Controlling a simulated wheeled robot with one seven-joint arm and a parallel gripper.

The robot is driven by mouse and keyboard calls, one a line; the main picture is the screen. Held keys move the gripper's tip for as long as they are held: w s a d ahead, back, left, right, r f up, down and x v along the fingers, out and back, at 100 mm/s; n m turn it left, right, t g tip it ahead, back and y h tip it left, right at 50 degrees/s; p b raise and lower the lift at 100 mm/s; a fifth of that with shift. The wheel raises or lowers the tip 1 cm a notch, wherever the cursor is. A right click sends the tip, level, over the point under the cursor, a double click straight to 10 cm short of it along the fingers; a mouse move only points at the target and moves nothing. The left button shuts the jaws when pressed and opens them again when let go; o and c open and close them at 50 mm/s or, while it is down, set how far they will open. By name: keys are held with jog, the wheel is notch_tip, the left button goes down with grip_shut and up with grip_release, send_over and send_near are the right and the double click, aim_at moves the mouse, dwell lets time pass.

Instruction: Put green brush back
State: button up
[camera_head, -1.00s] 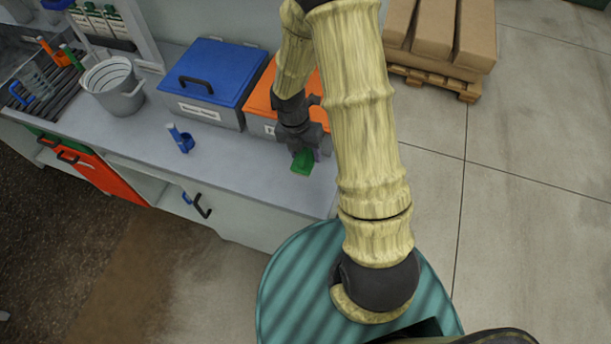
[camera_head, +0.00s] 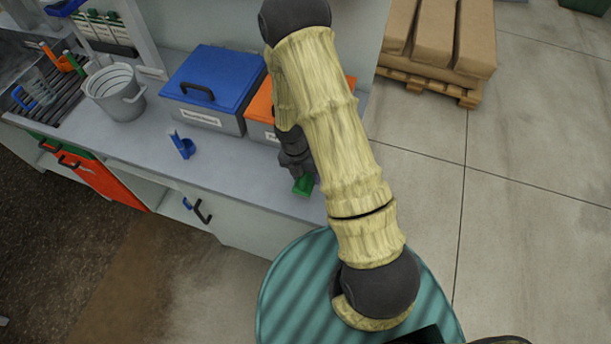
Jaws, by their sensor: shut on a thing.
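The green brush (camera_head: 303,185) is at the tip of my gripper (camera_head: 300,172), low over the right end of the grey bench top. My gripper is shut on it, and only the green part shows below the jaws. My own arm hides part of the gripper and the upper part of the brush. I cannot tell whether the brush touches the bench.
A blue-lidded box (camera_head: 212,85) and an orange-lidded box (camera_head: 262,108) stand at the bench's back. A blue holder-like object (camera_head: 182,146) stands in the middle. A grey bucket (camera_head: 115,92) and a dark rack (camera_head: 50,90) with coloured items are at left. Bench top (camera_head: 235,170) is clear between.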

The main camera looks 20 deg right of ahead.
jog(key=shift+f, duration=0.65)
jog(key=o, duration=0.9)
jog(key=shift+f, duration=0.15)
jog(key=shift+o, duration=0.2)
notch_tip(320, 180, up, 12)
jog(key=w+a, duration=0.1)
jog(key=a, duration=0.1)
jog(key=shift+w, duration=0.15)
jog(key=shift+d, duration=0.1)
